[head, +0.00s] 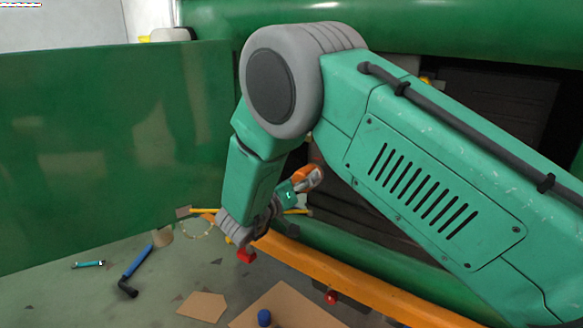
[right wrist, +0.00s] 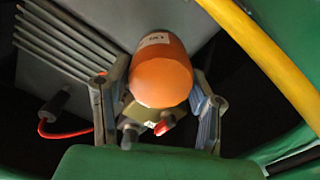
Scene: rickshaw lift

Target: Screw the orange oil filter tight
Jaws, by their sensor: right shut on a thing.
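The orange oil filter (right wrist: 162,78) is a rounded orange cylinder with a white label, between the two grey fingers of my right gripper (right wrist: 157,92) in the right wrist view. The fingers press on its left and right sides. In the head view, my right gripper (head: 292,188) is small and partly hidden behind my forearm, and the orange filter (head: 304,175) shows at its tip. The filter's seat and thread are hidden, so I cannot tell how tightly it sits. My left gripper is not in view.
A grey finned block (right wrist: 75,50), a red cable (right wrist: 62,134) and a yellow tube (right wrist: 270,65) surround the filter. A large green panel (head: 110,150) stands at left. An orange beam (head: 345,280) runs below. A blue-handled tool (head: 137,263) and cardboard (head: 203,306) lie on the floor.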

